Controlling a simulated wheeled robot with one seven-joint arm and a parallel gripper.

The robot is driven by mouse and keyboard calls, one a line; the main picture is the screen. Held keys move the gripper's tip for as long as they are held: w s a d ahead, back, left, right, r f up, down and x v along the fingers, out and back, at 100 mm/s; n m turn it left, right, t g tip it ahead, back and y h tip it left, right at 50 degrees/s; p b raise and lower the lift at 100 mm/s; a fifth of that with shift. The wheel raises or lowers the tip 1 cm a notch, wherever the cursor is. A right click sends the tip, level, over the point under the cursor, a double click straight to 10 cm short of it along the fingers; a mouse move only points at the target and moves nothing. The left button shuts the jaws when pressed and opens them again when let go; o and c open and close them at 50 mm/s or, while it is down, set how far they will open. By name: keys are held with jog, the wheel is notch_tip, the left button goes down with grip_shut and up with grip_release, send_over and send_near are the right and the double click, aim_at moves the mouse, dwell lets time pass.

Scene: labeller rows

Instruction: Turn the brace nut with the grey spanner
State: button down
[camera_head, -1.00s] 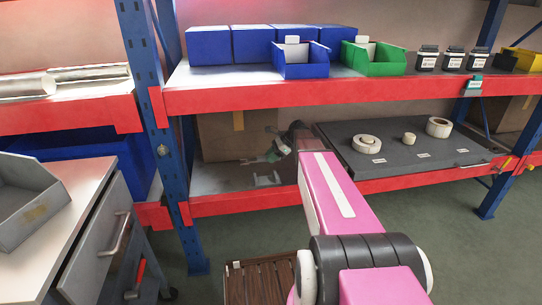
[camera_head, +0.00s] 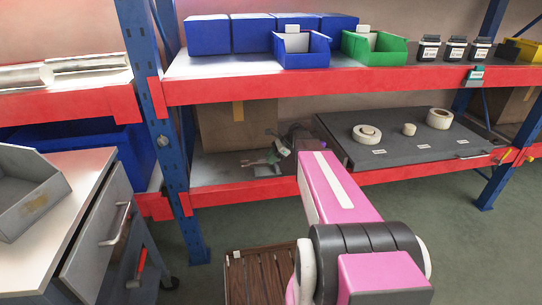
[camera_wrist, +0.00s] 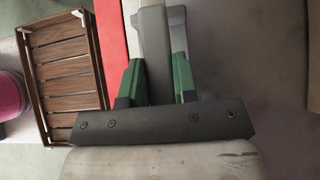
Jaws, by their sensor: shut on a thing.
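My gripper (camera_wrist: 158,78) shows in the wrist view with its green fingers shut on a grey bar (camera_wrist: 156,50), which looks like the grey spanner's handle. The bar runs away from the palm, toward the top of the picture; its far end is out of view. In the head view my gripper (camera_head: 279,149) is small, over the lower shelf, left of the dark drawer board. A small pale grey piece (camera_head: 267,169) shows just below it on the shelf; I cannot tell what it is.
The lower shelf's red front edge (camera_head: 240,202) lies below my gripper, with a cardboard box (camera_head: 238,125) behind. A dark board (camera_head: 400,150) with white rolls is to the right. A blue post (camera_head: 160,120) stands left. A slatted wooden crate (camera_wrist: 65,75) is on the floor.

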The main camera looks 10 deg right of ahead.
jog(key=shift+f, duration=1.25)
jog(key=c, duration=0.8)
grip_release()
jog(key=v, duration=1.1)
jog(key=s+a+f+n+h, duration=0.2)
jog(key=s+n+h, duration=0.1)
jog(key=s+n, duration=0.3)
jog(key=s+a+f+n+h, duration=0.3)
jog(key=s+n, duration=0.3)
jog(key=s, duration=0.2)
jog(key=s+a+f+n+h, duration=0.3)
jog(key=s+n, duration=0.3)
jog(key=s, duration=0.1)
jog(key=shift+s, duration=0.15)
